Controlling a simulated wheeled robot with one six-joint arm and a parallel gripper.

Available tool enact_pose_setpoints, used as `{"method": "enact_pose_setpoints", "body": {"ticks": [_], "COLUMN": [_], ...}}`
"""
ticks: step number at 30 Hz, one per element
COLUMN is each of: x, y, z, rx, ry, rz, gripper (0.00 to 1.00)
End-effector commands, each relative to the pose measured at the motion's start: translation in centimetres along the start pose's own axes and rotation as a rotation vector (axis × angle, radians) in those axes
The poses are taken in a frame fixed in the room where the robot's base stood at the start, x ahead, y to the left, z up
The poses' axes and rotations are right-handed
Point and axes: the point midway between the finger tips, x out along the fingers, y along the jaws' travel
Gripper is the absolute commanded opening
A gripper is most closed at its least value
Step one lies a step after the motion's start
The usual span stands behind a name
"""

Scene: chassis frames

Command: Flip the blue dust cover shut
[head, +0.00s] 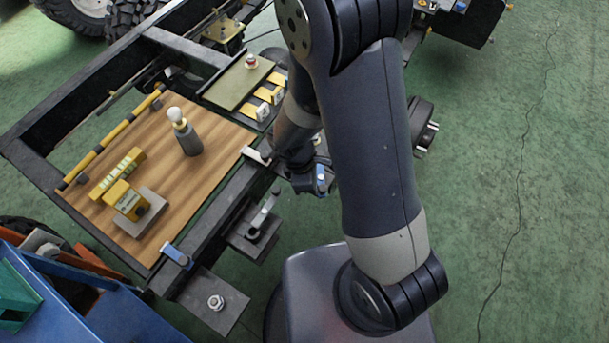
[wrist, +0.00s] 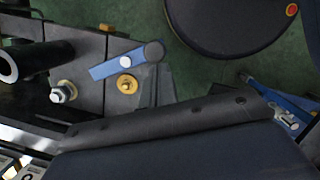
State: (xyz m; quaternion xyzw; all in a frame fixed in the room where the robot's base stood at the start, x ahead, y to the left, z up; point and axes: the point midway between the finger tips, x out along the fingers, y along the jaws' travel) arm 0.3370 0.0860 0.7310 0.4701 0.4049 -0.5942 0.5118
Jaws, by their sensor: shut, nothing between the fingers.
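In the wrist view, a blue flap (wrist: 125,61), which looks like the dust cover, lies swung to one side on a round dark pivot with a pale pin on it. A brass round fitting (wrist: 127,84) beside it is uncovered. My gripper (head: 308,182) is at the right edge of the chassis in the head view, partly hidden by my arm; it is shut and holds nothing. A small blue piece (head: 320,179) shows next to it, and I cannot tell whether this is the same cover.
A wooden board (head: 165,215) on the chassis holds a grey bottle-like tool (head: 188,138) and yellow blocks (head: 127,200). A blue clip (head: 177,256) and a plate with a nut (head: 216,302) are at the near corner. Green floor on the right is clear.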

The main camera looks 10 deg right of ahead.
Motion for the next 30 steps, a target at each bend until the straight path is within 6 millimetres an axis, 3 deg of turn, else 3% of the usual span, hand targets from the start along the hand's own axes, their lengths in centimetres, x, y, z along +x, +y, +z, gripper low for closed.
{"method": "enact_pose_setpoints", "body": {"ticks": [18, 30], "x": [0.6, 1.0], "y": [-0.7, -0.3], "z": [2.9, 4.1], "rx": [-0.566, -0.801], "ry": [0.0, 0.001], "rz": [0.133, 0.189], "gripper": [0.0, 0.0]}}
